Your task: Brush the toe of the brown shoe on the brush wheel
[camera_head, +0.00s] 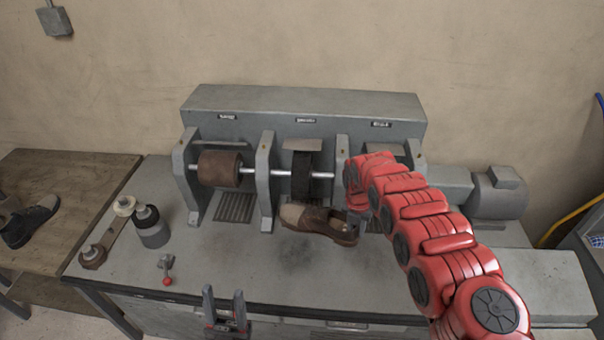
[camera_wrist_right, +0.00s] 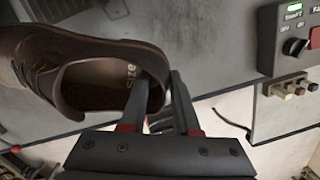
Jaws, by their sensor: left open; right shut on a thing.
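The brown shoe (camera_head: 335,228) has a paler toe and hangs in front of the machine, toe to the left. It also shows in the right wrist view (camera_wrist_right: 75,60). My right gripper (camera_wrist_right: 160,95) is shut on the shoe's heel edge, one finger inside the opening. In the head view my red right arm hides part of this grip. The toe is just below the dark middle wheel (camera_head: 302,175), which looks like the brush wheel; I cannot tell whether they touch. My left gripper (camera_head: 225,298) is open and empty at the bench's front edge.
A brown roller (camera_head: 219,169) sits left on the same shaft, between grey brackets. A motor (camera_head: 498,192) stands right. A dark shoe (camera_head: 30,222) lies on the wooden table (camera_head: 85,185).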

